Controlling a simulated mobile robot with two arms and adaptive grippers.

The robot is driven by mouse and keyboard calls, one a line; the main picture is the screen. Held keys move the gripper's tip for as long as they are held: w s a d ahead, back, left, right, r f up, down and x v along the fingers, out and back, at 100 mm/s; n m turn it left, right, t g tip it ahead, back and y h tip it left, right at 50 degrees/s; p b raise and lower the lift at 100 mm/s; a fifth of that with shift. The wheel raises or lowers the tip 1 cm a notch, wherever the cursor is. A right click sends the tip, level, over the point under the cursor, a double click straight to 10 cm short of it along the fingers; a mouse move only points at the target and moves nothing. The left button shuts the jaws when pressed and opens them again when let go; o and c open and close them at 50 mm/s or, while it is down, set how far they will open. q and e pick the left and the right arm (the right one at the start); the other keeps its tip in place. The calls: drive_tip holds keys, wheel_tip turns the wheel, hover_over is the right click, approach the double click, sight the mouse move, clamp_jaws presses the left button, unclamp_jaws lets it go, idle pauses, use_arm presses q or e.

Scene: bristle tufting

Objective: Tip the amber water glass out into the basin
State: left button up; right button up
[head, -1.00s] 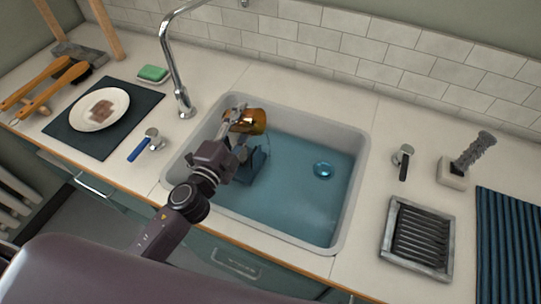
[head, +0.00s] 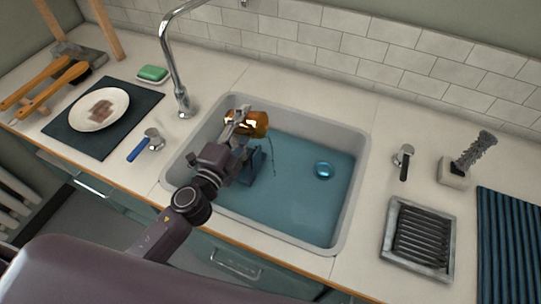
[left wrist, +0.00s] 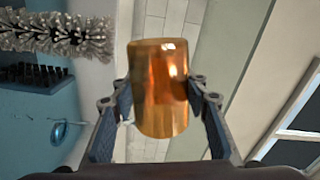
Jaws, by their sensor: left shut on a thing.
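The amber water glass (head: 256,123) is held over the back left part of the basin (head: 345,205). It lies tipped nearly on its side, its mouth end to the right. A thin trickle of water falls from it toward the blue water in the basin. My left gripper (head: 240,122) is shut on the glass. In the left wrist view the glass (left wrist: 158,90) sits between the two dark fingers of the left gripper (left wrist: 160,105). My right gripper is not in view.
A blue disc-like object (head: 324,170) is in the basin water. The faucet (head: 183,100) stands behind left.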

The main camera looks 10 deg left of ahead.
use_arm(q)
drive_tip(key=shift+a+f+m, duration=0.25)
drive_tip(key=shift+a+m, duration=0.1)
drive_tip(key=shift+m, duration=0.35)
idle(0.3)
drive_tip(key=shift+d+f+m+b, duration=0.25)
drive_tip(key=shift+f+m+b, duration=0.15)
drive_tip(key=shift+m, duration=0.4)
idle(0.4)
